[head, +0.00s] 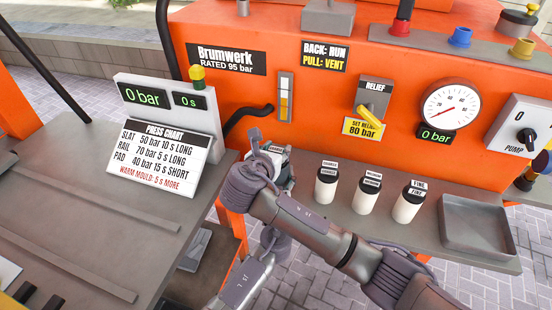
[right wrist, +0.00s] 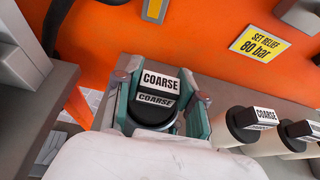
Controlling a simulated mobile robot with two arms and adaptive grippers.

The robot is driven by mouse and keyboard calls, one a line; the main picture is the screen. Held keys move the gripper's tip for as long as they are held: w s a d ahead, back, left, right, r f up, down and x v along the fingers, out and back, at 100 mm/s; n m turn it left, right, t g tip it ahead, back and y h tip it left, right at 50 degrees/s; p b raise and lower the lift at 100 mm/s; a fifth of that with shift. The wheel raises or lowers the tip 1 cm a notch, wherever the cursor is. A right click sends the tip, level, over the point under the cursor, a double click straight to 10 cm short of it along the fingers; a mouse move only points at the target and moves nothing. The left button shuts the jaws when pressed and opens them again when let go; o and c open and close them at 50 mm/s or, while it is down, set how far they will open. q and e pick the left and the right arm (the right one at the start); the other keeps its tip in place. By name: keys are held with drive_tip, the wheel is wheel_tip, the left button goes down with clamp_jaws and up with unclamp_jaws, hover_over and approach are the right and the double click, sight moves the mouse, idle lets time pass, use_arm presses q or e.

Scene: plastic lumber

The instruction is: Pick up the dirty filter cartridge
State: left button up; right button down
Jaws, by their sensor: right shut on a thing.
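My right gripper (head: 277,162) is at the left end of the grey shelf. In the right wrist view its green fingers (right wrist: 159,103) are shut on a black-capped cartridge (right wrist: 155,115) labelled COARSE. The cartridge's body is hidden below the cap, so I cannot tell whether it is dirty or touches the shelf. Three white cartridges with black caps stand upright in a row to the right: one with a COARSE label (head: 326,187), a middle one (head: 367,196) with a label too small to read surely, and one labelled FINE (head: 408,206). My left gripper is not in view.
A grey shallow tray (head: 480,228) sits empty at the shelf's right end. The orange press panel (head: 300,100) rises behind, with a yellow relief lever (head: 370,117) and a gauge (head: 451,106). A press chart (head: 163,152) stands left on the grey bench.

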wheel_tip(320, 180, up, 18)
idle(0.3)
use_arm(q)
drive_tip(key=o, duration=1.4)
